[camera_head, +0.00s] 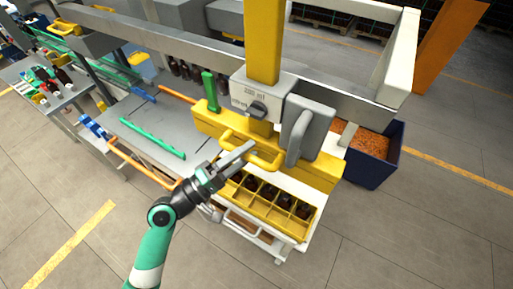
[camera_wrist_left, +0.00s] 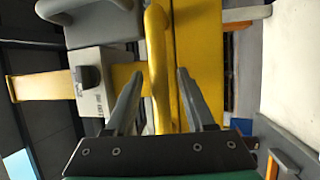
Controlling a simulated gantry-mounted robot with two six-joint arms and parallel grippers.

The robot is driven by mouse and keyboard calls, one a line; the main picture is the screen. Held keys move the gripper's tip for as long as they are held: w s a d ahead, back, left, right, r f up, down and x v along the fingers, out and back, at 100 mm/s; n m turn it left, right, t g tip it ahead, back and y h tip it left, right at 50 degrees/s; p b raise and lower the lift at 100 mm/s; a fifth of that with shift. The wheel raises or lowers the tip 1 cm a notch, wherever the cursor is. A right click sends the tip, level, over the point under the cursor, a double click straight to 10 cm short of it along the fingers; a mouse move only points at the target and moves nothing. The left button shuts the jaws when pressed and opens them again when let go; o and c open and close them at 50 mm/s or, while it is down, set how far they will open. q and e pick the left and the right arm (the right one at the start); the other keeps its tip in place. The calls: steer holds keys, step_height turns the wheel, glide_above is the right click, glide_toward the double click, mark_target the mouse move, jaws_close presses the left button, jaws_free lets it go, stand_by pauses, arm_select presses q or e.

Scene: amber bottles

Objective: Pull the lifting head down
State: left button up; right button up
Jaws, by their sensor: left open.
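The lifting head is a yellow crossbar (camera_head: 315,172) on a yellow column (camera_head: 264,40), with a looped yellow handle (camera_head: 266,161) on its front. My left gripper (camera_head: 245,151) is at the handle. In the left wrist view the handle bar (camera_wrist_left: 158,35) runs between the open fingers of my left gripper (camera_wrist_left: 160,71), one finger on each side. The fingers do not look closed on it. Below the head, a yellow divided crate (camera_head: 262,213) holds several dark bottles (camera_head: 269,192). My right gripper is not in view.
A grey box with a knob (camera_head: 257,109) and a grey lever-like block (camera_head: 299,132) sit on the head. A dark blue bin (camera_head: 372,168) of orange bits stands to the right. A conveyor with a green rail (camera_head: 152,138) lies to the left. The front floor is clear.

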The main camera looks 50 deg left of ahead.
arm_select(q)
steer(key=shift+s, duration=0.1)
steer(key=shift+c, duration=0.5)
jaws_close()
stand_by(0.8)
